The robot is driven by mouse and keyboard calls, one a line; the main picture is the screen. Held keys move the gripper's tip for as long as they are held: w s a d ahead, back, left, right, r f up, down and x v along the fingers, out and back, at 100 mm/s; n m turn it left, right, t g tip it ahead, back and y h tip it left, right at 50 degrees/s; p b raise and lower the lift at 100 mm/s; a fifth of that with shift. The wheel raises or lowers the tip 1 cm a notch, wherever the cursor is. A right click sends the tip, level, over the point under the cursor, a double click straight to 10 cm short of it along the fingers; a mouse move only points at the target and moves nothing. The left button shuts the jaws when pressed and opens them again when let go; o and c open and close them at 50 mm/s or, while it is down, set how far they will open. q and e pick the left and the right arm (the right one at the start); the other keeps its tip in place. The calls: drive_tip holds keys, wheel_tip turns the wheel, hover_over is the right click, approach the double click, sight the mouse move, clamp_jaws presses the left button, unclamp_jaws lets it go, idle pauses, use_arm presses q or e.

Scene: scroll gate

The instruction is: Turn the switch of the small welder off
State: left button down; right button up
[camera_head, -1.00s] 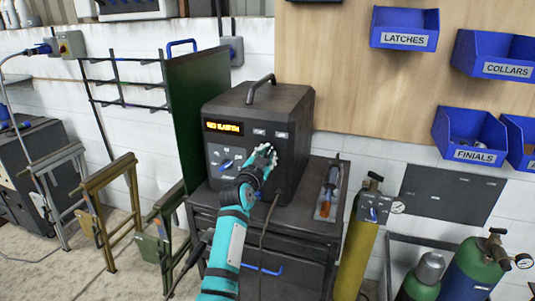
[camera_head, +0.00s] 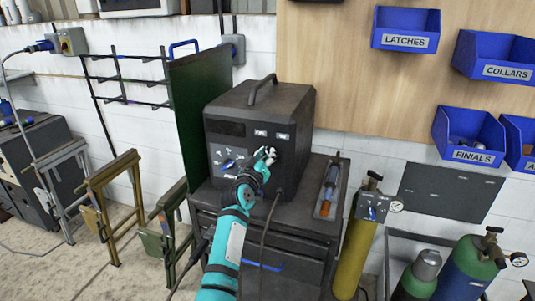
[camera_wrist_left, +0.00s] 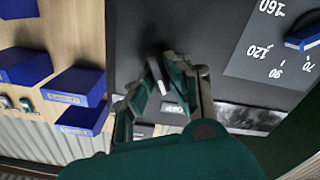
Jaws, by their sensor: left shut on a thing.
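The small welder (camera_head: 285,120) is a dark box with a top handle, standing on a dark cabinet. Its display (camera_head: 226,127) is dark. My left gripper (camera_head: 266,155) is at the right part of the welder's front. In the left wrist view, the gripper (camera_wrist_left: 175,88) is shut on a small grey switch (camera_wrist_left: 156,66) on the dark panel. The fingers hide much of the switch, and its exact setting cannot be read. A blue knob (camera_head: 229,164) sits to the left on the front; in the wrist view it shows beside a number scale (camera_wrist_left: 268,45). My right gripper is not in view.
A torch lies in a tray (camera_head: 319,212) on the cabinet top, right of the welder. A cable hangs down the cabinet (camera_head: 310,225) front. A green panel (camera_head: 193,100) stands close on the left. Gas cylinders (camera_head: 353,250) stand to the right.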

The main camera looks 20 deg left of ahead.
use_arm(q)
drive_tip(key=shift+n, duration=1.1)
drive_tip(key=c, duration=1.3)
unclamp_jaws()
drive_tip(key=shift+c, duration=0.2)
drive_tip(key=s, duration=0.7)
drive_tip(key=shift+s+a, duration=0.2)
